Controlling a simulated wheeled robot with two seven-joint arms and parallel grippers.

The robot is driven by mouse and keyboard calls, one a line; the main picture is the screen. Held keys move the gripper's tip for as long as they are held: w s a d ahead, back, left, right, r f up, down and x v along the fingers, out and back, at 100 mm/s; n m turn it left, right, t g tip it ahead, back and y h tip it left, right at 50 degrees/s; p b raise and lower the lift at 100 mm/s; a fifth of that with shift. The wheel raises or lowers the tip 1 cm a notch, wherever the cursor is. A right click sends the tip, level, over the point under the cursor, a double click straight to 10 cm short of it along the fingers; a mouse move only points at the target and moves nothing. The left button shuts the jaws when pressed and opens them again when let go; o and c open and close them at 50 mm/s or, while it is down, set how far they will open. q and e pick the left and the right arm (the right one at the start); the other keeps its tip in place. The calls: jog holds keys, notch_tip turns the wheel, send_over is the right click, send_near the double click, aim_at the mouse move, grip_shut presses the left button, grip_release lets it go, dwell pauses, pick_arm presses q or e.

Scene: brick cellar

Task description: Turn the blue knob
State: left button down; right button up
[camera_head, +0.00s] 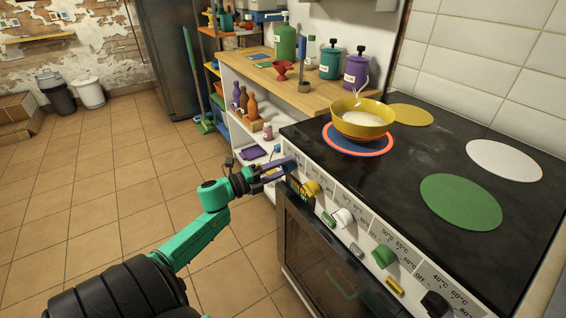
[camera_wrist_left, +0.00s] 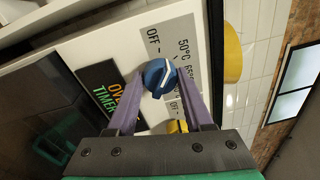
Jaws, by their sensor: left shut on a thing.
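The blue knob (camera_wrist_left: 157,77) is on the white stove front in the left wrist view, with a pale pointer line across its face. It sits between the two purple fingers of my left gripper (camera_wrist_left: 161,72), which is shut on it. In the head view my left gripper (camera_head: 278,170) reaches the left end of the stove's front panel. There the fingers largely hide the knob. Printed scales with OFF and temperatures lie beside it in the wrist view. My right gripper is not in view.
Yellow (camera_head: 311,188), white (camera_head: 343,218), green (camera_head: 384,257) and black (camera_head: 436,303) knobs line the panel above the oven door (camera_head: 325,260). A yellow bowl (camera_head: 362,128) stands on the blue burner (camera_head: 345,145), ringed in orange-red. A shelf unit (camera_head: 240,75) stands behind; floor at left is clear.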

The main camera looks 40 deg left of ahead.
pick_arm(q)
jog(key=n+p, duration=0.1)
jog(key=n, duration=0.2)
jog(key=shift+r+p, duration=0.1)
jog(key=shift+p, duration=0.25)
jog(key=shift+n+y+p, duration=0.3)
jog(key=shift+n+p, duration=0.05)
jog(key=shift+n, duration=0.45)
jog(key=shift+c, duration=1.5)
grip_release()
jog(key=shift+s, duration=0.1)
jog(key=f+v, duration=0.1)
jog(key=v, duration=1.3)
